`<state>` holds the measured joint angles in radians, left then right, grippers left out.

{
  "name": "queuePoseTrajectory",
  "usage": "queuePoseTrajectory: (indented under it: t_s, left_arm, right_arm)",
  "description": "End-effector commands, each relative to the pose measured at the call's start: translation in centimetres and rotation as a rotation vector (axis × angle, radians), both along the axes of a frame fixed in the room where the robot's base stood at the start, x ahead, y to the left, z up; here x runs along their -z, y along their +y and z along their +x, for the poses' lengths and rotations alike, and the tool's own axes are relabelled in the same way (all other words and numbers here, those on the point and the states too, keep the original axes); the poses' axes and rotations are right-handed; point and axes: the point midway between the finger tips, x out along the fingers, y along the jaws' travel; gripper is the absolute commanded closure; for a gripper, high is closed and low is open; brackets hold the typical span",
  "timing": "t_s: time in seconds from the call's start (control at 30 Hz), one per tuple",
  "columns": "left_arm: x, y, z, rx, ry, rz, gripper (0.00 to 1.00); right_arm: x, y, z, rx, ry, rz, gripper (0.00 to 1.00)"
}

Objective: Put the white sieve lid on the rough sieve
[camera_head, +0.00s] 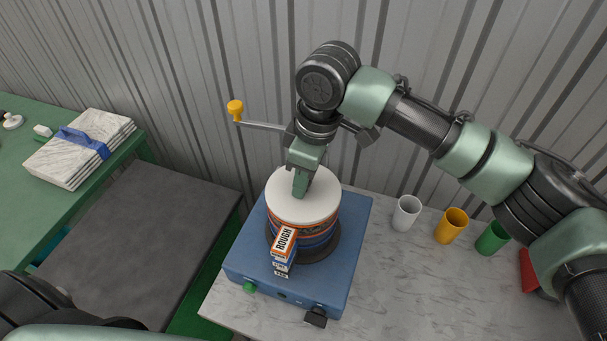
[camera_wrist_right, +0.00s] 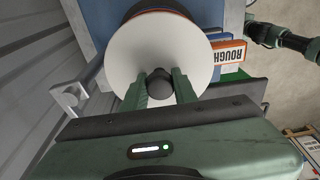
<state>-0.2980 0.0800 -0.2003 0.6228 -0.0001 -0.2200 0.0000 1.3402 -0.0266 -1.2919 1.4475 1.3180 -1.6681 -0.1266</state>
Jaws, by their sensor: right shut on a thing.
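The white sieve lid (camera_head: 290,207) lies flat on top of the sieve stack, over the orange-banded rough sieve (camera_head: 284,243), whose tag reads ROUGH. The lid also shows in the right wrist view (camera_wrist_right: 135,50), with a dark knob (camera_wrist_right: 159,80) at its middle. My right gripper (camera_head: 301,188) comes down from above and is shut on that knob, which its fingers hide in the head view. Whether the lid is fully seated cannot be told.
The stack stands on a blue shaker base (camera_head: 352,222) on a marble-topped table (camera_head: 430,300). A white cup (camera_head: 406,213), a yellow cup (camera_head: 451,225) and a green cup (camera_head: 492,238) stand to the right. A yellow-knobbed crank (camera_head: 236,108) sticks out behind. A green table (camera_head: 22,120) holds strapped slabs (camera_head: 78,150).

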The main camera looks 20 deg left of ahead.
Motion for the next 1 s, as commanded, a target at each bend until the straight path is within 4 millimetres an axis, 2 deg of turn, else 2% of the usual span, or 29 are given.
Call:
queuePoseTrajectory:
  t_s: [0.2,0.23,0.3,0.6,0.73,0.87,1.0]
  left_arm:
    - [0.0,0.0,-0.2,0.000,0.004,0.001,0.26]
    - [0.0,0.0,-0.3,0.000,0.004,0.001,0.26]
    - [0.0,0.0,-0.3,0.000,0.005,0.001,0.26]
    - [0.0,0.0,-0.3,0.000,0.006,0.001,0.26]
    - [0.4,0.0,-0.4,0.000,0.006,0.000,0.26]
    - [1.2,0.0,-0.4,0.000,0.006,0.000,0.26]
    - [2.1,0.0,-0.4,0.000,0.006,0.000,0.26]
  right_arm:
    - [0.2,0.0,0.0,0.000,0.001,0.000,1.00]
    - [0.3,0.0,0.0,0.000,0.001,0.000,0.69]
    - [0.2,0.0,0.0,-0.001,0.000,0.000,0.50]
    - [0.2,0.0,0.0,0.000,0.000,0.000,0.50]
    - [-0.5,0.0,0.0,0.000,-0.002,0.001,0.50]
    - [-2.4,-0.3,0.0,0.000,-0.004,0.003,0.50]
    - [-5.5,-0.7,0.0,0.000,-0.004,0.002,0.50]
